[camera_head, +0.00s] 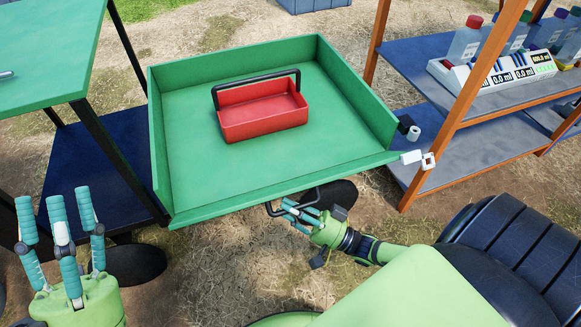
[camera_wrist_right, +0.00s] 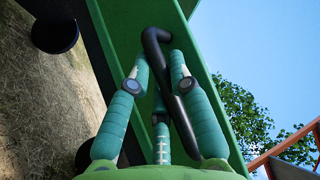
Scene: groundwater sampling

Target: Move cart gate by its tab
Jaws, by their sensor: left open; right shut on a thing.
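The green cart (camera_head: 185,150) has raised walls at the left, back and right. Its front edge is low, and I cannot tell a separate gate panel there. A black handle (camera_head: 273,209) sticks out from this front edge; the wrist view shows it as a bent black bar (camera_wrist_right: 153,42) against a green panel (camera_wrist_right: 115,30). My right gripper (camera_head: 297,209) is shut on the handle, with its fingers (camera_wrist_right: 160,85) around the bar. White blocks (camera_head: 411,157) show at the front right corner. My left gripper (camera_head: 55,205) is open and empty, at lower left, away from the cart.
A red carrier (camera_head: 262,118) with a black handle stands in the cart. A green table (camera_head: 45,50) and dark blue shelf (camera_head: 85,160) are at left. An orange-framed rack (camera_head: 455,110) with bottles (camera_head: 466,42) and a meter stands close at right. Dry ground lies in front.

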